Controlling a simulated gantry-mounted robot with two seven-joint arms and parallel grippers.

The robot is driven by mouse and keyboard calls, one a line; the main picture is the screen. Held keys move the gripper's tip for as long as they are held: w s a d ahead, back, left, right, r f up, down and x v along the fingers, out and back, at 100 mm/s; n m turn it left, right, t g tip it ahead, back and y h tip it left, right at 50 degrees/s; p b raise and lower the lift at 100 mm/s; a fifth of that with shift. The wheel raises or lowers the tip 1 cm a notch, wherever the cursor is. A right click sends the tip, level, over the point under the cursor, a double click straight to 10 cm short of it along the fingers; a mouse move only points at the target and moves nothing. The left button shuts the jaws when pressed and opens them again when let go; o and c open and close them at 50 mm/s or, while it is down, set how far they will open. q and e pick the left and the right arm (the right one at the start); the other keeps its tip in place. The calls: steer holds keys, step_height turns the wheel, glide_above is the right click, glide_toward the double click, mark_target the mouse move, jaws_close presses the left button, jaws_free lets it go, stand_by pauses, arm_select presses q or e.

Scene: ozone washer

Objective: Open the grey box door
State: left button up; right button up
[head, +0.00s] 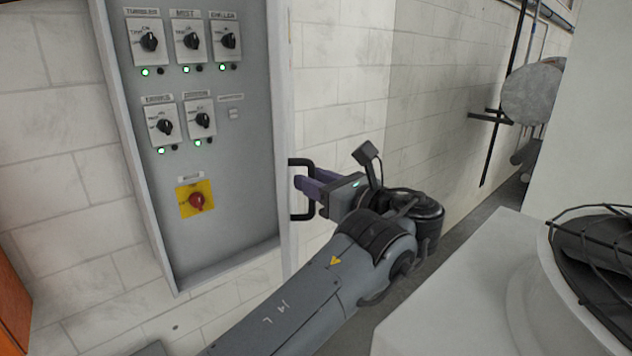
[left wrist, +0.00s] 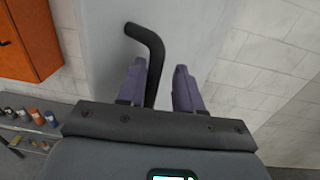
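The grey box (head: 215,235) hangs on the wall in the head view, its recessed panel of switches exposed. A pale upright strip (head: 280,130) along its right side looks like the door, seen nearly edge-on. A black bar handle (head: 301,162) sticks out to the right of this strip. My left gripper (head: 308,187) is at the handle, its purple fingers apart. In the left wrist view the handle (left wrist: 153,62) passes between the fingers, close to the left one, with a gap to the right one. The pale door face (left wrist: 185,35) lies behind. My right gripper does not show.
An orange cabinet (left wrist: 30,38) and a shelf of small containers (left wrist: 35,125) are at left in the left wrist view. A bulky white body (head: 460,285) fills the head view's lower right. Bare block wall (head: 340,90) lies right of the box.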

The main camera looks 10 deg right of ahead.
arm_select(q)
steer(key=shift+s+d, duration=0.1)
steer(key=v, duration=1)
steer(key=shift+s+d, duration=0.2)
steer(key=shift+s, duration=0.05)
